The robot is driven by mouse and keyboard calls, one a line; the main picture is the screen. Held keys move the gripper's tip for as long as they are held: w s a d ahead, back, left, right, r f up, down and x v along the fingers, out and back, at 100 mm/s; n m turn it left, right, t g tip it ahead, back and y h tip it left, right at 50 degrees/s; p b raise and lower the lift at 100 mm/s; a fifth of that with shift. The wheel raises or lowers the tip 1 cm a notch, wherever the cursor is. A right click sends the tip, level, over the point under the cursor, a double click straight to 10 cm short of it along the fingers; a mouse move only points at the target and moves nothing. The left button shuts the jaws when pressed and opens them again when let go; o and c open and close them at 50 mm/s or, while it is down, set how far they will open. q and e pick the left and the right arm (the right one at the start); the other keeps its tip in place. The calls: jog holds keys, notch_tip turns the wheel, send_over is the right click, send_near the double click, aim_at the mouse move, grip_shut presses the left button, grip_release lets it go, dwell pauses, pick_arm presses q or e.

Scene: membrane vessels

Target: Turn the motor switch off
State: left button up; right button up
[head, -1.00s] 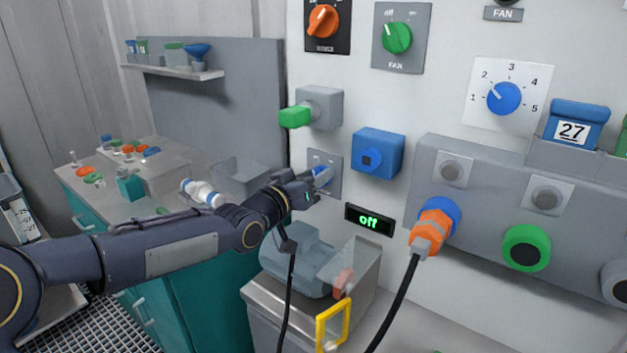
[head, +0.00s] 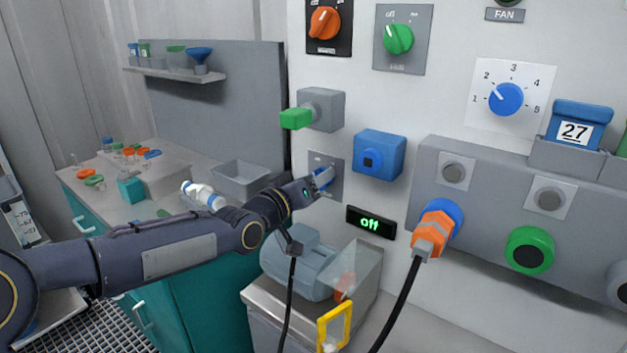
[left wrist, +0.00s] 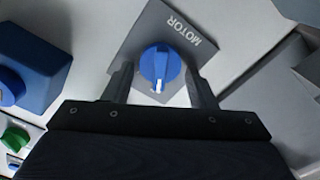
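The motor switch is a blue round knob (left wrist: 160,66) with a white mark, on a grey plate (left wrist: 150,28) lettered MOTOR, upside down in the left wrist view. In the head view its plate (head: 335,163) is on the white wall panel, its knob partly hidden by my gripper. My left gripper (head: 314,187) is at the knob. In the left wrist view its two fingers (left wrist: 160,76) stand either side of the knob, with a visible gap on each side, so it is open. A small display (head: 370,223) below reads "off" in green. My right gripper is out of view.
A blue box (head: 379,154) sits just right of the motor plate, and a green-handled grey box (head: 321,109) is above it. An orange plug (head: 432,235) with a black cable is at lower right. A grey motor-like unit (head: 300,262) stands below my arm.

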pick_arm(q)
jog(key=shift+o, duration=0.9)
jog(key=v, duration=0.7)
jog(key=shift+s+a, duration=0.25)
jog(key=shift+s, duration=0.05)
